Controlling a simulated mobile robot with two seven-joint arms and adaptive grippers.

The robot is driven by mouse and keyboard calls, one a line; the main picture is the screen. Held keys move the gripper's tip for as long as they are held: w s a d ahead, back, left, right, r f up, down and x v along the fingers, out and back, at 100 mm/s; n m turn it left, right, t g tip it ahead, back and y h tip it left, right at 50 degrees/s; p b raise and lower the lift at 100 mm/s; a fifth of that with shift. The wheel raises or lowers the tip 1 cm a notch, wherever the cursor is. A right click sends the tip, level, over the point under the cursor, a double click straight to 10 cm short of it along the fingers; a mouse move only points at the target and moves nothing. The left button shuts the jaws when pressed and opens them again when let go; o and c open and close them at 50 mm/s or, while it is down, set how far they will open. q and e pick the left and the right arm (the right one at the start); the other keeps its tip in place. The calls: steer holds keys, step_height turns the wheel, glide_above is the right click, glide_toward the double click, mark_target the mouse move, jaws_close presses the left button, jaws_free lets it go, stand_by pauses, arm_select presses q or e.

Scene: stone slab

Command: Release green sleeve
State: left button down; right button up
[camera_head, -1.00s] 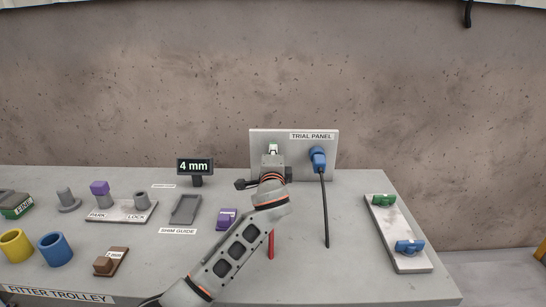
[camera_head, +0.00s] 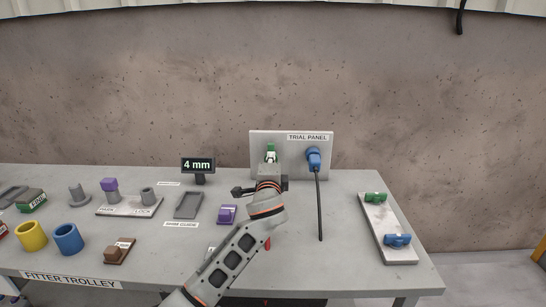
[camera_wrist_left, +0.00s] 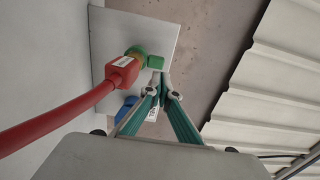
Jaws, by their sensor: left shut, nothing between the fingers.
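The green sleeve (camera_wrist_left: 155,62) sits around the front of a red connector (camera_wrist_left: 124,70) at the grey trial panel (camera_wrist_left: 165,30) in the left wrist view. A green tab on it sticks out towards my fingers. In the head view a bit of the green sleeve (camera_head: 271,148) shows just above my left gripper (camera_head: 270,160), which hides most of the connector. My left gripper (camera_wrist_left: 162,80) is shut and empty, its fingertips close beside the green tab. Whether they touch it I cannot tell. My right gripper is not in view.
A blue connector (camera_head: 314,158) with a black cable is on the panel's right side. A plate (camera_head: 390,230) with a green and a blue part lies at the right. Purple and grey fittings, a 4 mm display (camera_head: 198,165) and yellow and blue rings stand at the left.

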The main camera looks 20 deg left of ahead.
arm_select(q)
steer(key=v, duration=0.8)
steer(key=shift+s, duration=0.15)
steer(key=shift+f, duration=0.1)
